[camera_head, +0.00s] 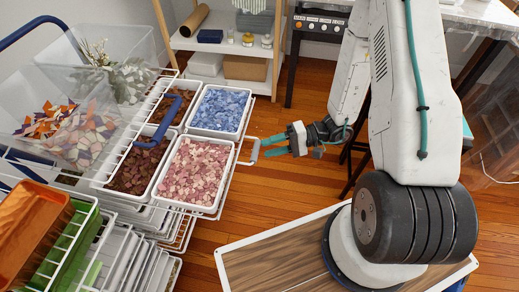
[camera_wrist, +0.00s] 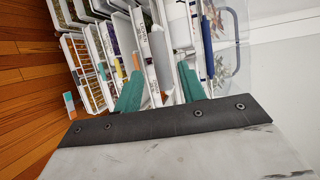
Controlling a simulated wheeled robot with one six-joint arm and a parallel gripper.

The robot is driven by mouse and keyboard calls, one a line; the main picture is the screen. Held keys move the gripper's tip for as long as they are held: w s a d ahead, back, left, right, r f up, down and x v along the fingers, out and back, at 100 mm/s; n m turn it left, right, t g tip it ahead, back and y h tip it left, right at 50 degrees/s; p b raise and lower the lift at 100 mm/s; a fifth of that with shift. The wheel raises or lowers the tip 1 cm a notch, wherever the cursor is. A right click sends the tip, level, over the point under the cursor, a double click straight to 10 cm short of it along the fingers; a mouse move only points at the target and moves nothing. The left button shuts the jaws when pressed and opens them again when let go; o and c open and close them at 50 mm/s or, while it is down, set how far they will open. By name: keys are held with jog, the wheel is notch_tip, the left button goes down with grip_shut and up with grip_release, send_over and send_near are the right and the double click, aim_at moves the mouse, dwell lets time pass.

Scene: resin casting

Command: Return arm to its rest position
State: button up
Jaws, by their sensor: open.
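My gripper (camera_head: 272,146) has teal fingers and points left in the head view, in the air near the handle of a pulled-out wire rack drawer. The fingers stand apart with nothing between them. In the wrist view the two teal fingers of my gripper (camera_wrist: 160,90) are also apart, with the drawer rack behind them. My arm reaches down from the upper right in the head view.
White trays of pink chips (camera_head: 195,172) and blue chips (camera_head: 220,109) sit in the pulled-out rack (camera_head: 240,150). Clear bins stand at left, beside an orange tray (camera_head: 30,225). A shelf (camera_head: 225,47) stands at the back. Wooden floor is open between rack and arm.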

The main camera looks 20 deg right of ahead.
jog(key=shift+d, duration=0.35)
dwell(0.3)
jog(key=s+d+r+n+h, duration=0.1)
jog(key=s+r+h, duration=0.4)
jog(key=r, duration=0.6)
jog(key=s+d+r+h, duration=0.2)
jog(key=s+r+h, duration=0.3)
jog(key=r, duration=0.6)
jog(key=s+d+r+n+h, duration=0.1)
jog(key=s+r+h, duration=0.4)
jog(key=r, duration=0.6)
jog(key=shift+s+d+r+n+g+h, duration=0.3)
jog(key=shift+s+d+g, duration=0.1)
jog(key=shift+s, duration=0.8)
